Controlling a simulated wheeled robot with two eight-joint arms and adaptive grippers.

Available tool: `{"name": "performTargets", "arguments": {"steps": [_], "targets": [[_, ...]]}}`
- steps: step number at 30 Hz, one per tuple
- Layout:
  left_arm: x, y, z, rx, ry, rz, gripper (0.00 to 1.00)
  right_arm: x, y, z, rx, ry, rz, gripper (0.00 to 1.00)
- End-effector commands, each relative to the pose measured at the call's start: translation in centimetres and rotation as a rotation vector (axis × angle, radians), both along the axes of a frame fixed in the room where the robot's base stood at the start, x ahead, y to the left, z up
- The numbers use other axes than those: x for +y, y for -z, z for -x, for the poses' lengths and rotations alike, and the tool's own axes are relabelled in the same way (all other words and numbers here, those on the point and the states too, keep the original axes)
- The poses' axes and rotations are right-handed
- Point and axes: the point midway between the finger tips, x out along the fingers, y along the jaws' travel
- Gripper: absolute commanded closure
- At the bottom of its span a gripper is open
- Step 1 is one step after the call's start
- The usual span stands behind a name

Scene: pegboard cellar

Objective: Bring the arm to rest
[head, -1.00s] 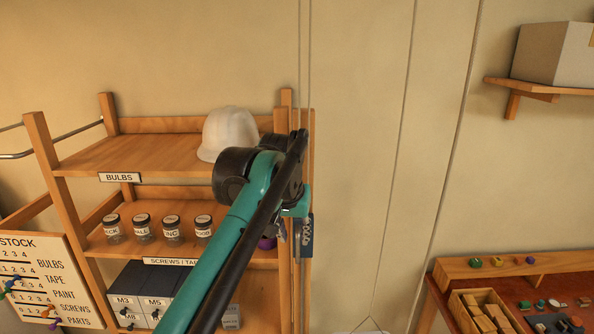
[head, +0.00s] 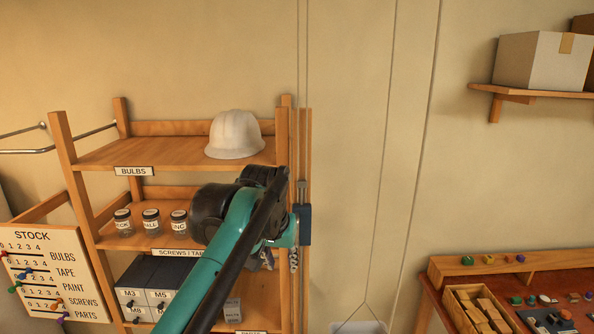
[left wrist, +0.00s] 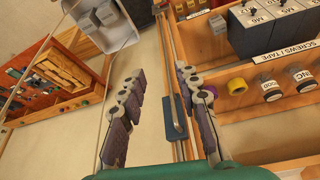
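My left arm comes up from the bottom of the head view, in front of the wooden shelf unit (head: 62,140). My left gripper (head: 280,258) is partly hidden behind its own wrist there. In the left wrist view its two fingers stand wide apart, and the gripper (left wrist: 158,76) is open and empty. A blue-grey plate on the vertical rail (left wrist: 175,118) shows beyond the fingers, close to the right one. I cannot tell whether they touch. The same plate (head: 304,224) is beside my wrist in the head view. My right gripper is not in view.
The shelf holds a white helmet (head: 235,135), labelled jars (head: 151,221) and dark drawers (head: 160,280). A pale bin (head: 358,327) hangs on cords right of the rail. A workbench (head: 432,280) stands at right, below a wall shelf with a box (head: 540,60). Bare wall lies between.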

Motion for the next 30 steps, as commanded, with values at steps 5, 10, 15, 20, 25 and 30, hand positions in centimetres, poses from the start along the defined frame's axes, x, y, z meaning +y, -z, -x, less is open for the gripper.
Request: {"name": "performTargets", "arguments": {"steps": [5, 10, 15, 20, 25, 30], "targets": [[2.1, 4.7, 2.1, -0.02, -0.018, 0.004, 0.68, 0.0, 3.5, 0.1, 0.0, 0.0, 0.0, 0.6], [4.7, 10.8, 4.9, -0.047, -0.044, 0.009, 0.68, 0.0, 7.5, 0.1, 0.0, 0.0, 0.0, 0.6], [8.3, 21.4, 9.9, -0.09, -0.083, 0.014, 0.68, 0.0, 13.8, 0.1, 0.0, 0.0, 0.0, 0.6], [11.3, 32.7, 15.2, -0.135, -0.123, 0.016, 0.68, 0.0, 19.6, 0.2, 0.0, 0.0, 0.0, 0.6], [13.3, 42.2, 19.6, -0.175, -0.156, 0.015, 0.68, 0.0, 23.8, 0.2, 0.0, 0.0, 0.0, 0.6], [14.1, 46.9, 21.7, -0.196, -0.172, 0.012, 0.68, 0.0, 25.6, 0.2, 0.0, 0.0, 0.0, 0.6]]}}
